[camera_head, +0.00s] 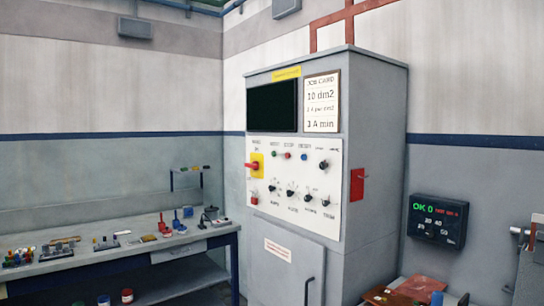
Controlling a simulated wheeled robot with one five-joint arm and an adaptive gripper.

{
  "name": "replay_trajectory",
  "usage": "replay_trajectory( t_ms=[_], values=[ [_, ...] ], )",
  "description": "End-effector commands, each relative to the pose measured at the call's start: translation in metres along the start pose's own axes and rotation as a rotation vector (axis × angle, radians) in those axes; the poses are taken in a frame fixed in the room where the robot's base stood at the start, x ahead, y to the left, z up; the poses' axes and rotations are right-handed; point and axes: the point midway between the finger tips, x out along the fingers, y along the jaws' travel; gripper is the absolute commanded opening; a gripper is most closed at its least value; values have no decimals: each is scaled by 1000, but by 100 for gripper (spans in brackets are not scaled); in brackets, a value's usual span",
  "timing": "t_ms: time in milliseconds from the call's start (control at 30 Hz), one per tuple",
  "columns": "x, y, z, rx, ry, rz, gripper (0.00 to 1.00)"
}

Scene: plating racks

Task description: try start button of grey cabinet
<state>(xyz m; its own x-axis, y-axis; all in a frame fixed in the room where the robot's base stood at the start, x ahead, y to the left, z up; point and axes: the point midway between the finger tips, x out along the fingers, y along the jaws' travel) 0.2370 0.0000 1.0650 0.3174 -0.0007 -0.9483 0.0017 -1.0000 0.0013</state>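The grey cabinet (375,130) stands upright in the corner, right of the picture's middle, with its control front in plain view. On its white control panel (290,223) a small green button (275,154) sits in the upper row, beside a red button (287,155) and a blue button (304,157). Their labels are too blurred to read surely, so I cannot confirm which is marked start. A red rotary switch (252,166) on a yellow plate is at the panel's left. The dark screen (272,107) above shows nothing. My gripper is not in view.
A job card (321,102) hangs beside the screen. A workbench (110,262) with small parts and tools runs along the left. A red box (357,184) juts from the cabinet's right side. A lit display (437,221) hangs at right, above a low surface with items.

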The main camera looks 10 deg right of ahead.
Motion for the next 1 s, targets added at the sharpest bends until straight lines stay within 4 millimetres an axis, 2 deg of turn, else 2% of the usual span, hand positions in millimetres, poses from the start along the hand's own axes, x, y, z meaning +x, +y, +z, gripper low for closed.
replay_trajectory(
  t_ms=[67, 500, 1000],
  values=[
    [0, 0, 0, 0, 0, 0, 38],
    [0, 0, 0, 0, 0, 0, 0],
    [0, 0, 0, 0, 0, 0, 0]
  ],
)
